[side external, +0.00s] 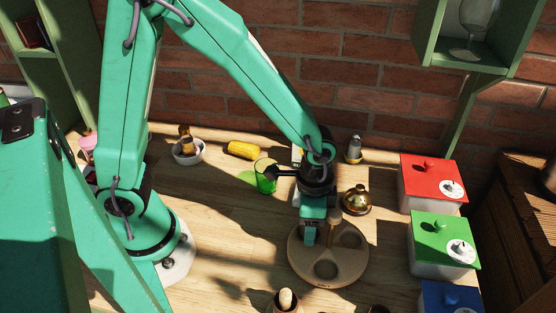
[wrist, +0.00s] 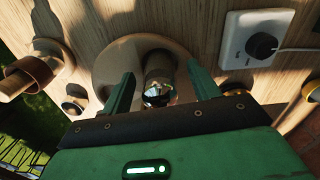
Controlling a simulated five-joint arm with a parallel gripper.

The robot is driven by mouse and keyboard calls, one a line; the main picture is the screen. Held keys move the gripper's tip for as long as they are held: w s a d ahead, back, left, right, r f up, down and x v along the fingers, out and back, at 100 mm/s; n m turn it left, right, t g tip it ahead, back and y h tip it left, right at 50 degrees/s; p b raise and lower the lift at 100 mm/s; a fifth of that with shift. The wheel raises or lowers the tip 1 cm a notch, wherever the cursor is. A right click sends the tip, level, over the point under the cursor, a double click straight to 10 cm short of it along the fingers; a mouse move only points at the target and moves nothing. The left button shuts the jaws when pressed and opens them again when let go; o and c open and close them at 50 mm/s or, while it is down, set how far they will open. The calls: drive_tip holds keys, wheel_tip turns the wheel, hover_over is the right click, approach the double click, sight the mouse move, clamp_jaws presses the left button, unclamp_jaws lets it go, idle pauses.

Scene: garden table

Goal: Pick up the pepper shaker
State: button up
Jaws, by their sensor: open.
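My gripper (side external: 310,238) is low over a round wooden stand (side external: 350,268) with round holes and an upright wooden post (side external: 335,226). In the wrist view my gripper (wrist: 161,72) is open, with one finger on each side of a dark shaker with a shiny metal cap (wrist: 157,92). I take this for the pepper shaker; no label shows. It stands over the stand (wrist: 108,62). The fingers look apart from it, but contact is hard to judge. In the side view my gripper seems to hide it. Another grey-topped shaker (side external: 354,151) stands at the back.
A green glass (side external: 266,180) is behind on the left, and a mortar with a pestle (side external: 285,299) is in front. Red (side external: 430,180) and green (side external: 443,240) lidded boxes line the right.

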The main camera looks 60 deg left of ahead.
idle(0.4)
drive_tip(key=c, duration=1.1)
drive_tip(key=shift+r, duration=0.1)
drive_tip(key=shift+r, duration=0.75)
drive_tip(key=r, duration=0.3)
drive_tip(key=shift+s+d, duration=0.3)
drive_tip(key=s+d+r, duration=0.2)
drive_tip(key=s, duration=0.1)
drive_tip(key=s+d+r, duration=0.2)
drive_tip(key=s, duration=0.1)
drive_tip(key=s+d+r, duration=0.2)
drive_tip(key=s, duration=0.1)
drive_tip(key=shift+r, duration=0.15)
drive_tip(key=shift+a, duration=0.1)
